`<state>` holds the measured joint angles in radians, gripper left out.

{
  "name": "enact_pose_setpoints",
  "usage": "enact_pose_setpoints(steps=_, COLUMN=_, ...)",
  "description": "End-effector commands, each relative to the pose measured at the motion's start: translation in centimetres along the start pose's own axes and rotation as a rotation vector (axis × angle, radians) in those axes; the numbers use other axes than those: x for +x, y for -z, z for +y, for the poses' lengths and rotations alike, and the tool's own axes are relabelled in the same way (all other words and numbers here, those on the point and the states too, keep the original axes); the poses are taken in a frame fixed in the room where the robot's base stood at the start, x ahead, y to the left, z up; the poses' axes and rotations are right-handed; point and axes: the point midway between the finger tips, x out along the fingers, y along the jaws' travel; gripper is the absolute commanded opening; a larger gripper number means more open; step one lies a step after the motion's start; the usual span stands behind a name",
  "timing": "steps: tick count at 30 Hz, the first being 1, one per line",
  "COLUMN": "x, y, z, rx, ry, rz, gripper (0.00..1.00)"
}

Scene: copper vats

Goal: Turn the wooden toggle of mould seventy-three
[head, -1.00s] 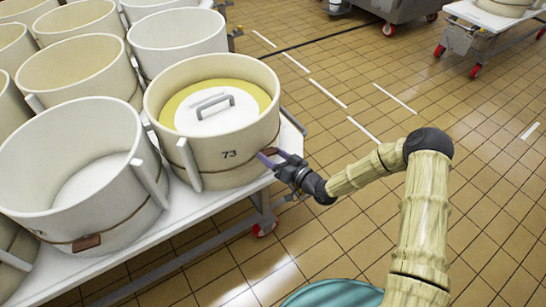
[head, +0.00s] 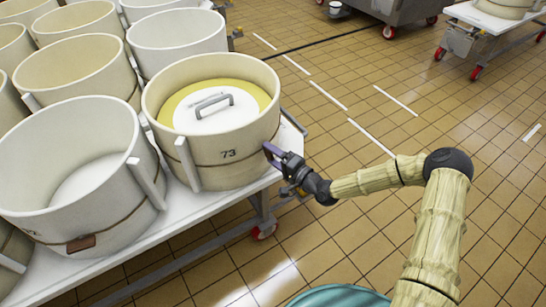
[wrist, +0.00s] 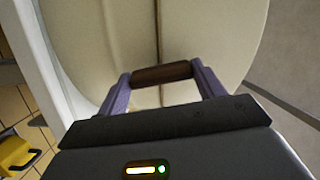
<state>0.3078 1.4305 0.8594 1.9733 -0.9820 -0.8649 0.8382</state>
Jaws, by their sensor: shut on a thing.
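Mould seventy-three (head: 215,165) is a cream round mould marked 73, on the white table's right end. A cord runs around its wall. Inside it is a yellow mass with a white handled lid (head: 215,112) on top. The wooden toggle (wrist: 162,73) is a dark brown bar on the cord, lying crosswise to it in the wrist view. My gripper (head: 268,152) is at the mould's right side, its purple fingers shut on the toggle's two ends. In the head view the toggle is mostly hidden by the fingers.
An open empty mould (head: 75,165) with its own brown toggle (head: 81,243) stands to the left, with several more behind. The white table's edge (head: 120,268) runs below my gripper. The tiled floor (head: 350,110) to the right is mostly clear.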

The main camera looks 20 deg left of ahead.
Motion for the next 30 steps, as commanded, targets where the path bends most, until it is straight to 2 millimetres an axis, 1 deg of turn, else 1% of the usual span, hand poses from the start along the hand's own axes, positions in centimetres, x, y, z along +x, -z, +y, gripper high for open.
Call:
enact_pose_setpoints(steps=3, x=-0.09, y=0.09, z=0.2, rx=0.079, ry=-0.001, rz=0.003, gripper=0.45)
enact_pose_setpoints(steps=10, x=-0.07, y=0.08, z=0.14, rx=0.174, ry=-0.001, rz=0.002, gripper=0.45)
enact_pose_setpoints(steps=26, x=-0.09, y=0.08, z=0.15, rx=0.204, ry=-0.004, rz=0.003, gripper=0.45)
enact_pose_setpoints(steps=27, x=-0.09, y=0.08, z=0.16, rx=0.204, ry=-0.004, rz=0.003, gripper=0.76)
enact_pose_setpoints(steps=29, x=-0.08, y=0.08, z=0.14, rx=0.204, ry=-0.003, rz=0.002, gripper=0.88)
enact_pose_setpoints(steps=30, x=-0.07, y=0.07, z=0.12, rx=0.203, ry=-0.003, rz=0.002, gripper=0.9)
